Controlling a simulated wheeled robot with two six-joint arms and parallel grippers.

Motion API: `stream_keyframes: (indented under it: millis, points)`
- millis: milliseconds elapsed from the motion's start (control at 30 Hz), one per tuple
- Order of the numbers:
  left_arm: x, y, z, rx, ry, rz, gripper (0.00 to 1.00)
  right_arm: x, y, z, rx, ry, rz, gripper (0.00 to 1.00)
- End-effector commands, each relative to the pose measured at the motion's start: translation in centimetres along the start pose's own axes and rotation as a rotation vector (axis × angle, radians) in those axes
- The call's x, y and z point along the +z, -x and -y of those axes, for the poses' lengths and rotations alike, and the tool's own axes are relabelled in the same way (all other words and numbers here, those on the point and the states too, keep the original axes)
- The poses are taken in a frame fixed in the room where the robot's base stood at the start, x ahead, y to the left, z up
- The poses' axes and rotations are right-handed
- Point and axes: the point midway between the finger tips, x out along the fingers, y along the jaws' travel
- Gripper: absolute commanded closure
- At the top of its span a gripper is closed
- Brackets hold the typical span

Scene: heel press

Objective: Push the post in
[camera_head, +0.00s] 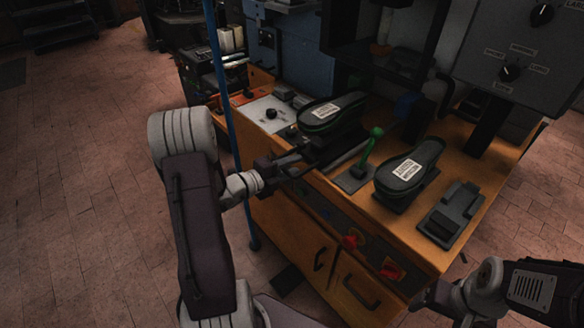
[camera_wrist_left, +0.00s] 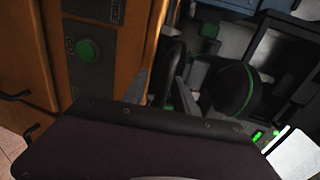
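Two black shoe-shaped pads with white labels stand on the orange bench: the left pad (camera_head: 333,112) and the right pad (camera_head: 409,170). Which part is the post I cannot tell. My left gripper (camera_head: 322,152) is at the bench's front edge, just in front of and below the left pad. In the left wrist view, its grey fingertips (camera_wrist_left: 162,88) show apart, with a dark green-edged piece between or behind them; contact is unclear. A dark rounded form with a green rim (camera_wrist_left: 238,90) is to their right. My right gripper (camera_head: 432,300) is low at the right, its fingers unclear.
A green-knobbed lever (camera_head: 370,145) stands between the pads. A blue pole (camera_head: 222,90) rises left of the bench. A grey control box (camera_head: 525,45) is at upper right. The bench front (camera_head: 310,235) carries red knobs; a green button (camera_wrist_left: 88,50) shows in the wrist view.

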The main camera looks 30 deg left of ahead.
Motion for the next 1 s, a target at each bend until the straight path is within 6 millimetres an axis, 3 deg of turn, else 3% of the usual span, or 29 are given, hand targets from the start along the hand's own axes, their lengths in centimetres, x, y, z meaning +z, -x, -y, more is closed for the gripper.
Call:
stream_keyframes:
  millis: [167, 300, 1000]
  points:
    - [0.01, 0.01, 0.01, 0.000, 0.000, 0.000, 0.66, 0.00, 0.02, 0.00, 0.000, 0.000, 0.000, 0.20]
    - [0.01, 0.02, 0.00, 0.000, 0.000, 0.000, 1.00, 0.00, 0.02, 0.00, 0.000, 0.000, 0.000, 0.20]
    - [-0.01, 0.04, -0.04, 0.001, 0.000, 0.000, 1.00, 0.00, 0.01, 0.00, 0.000, 0.000, 0.000, 0.20]
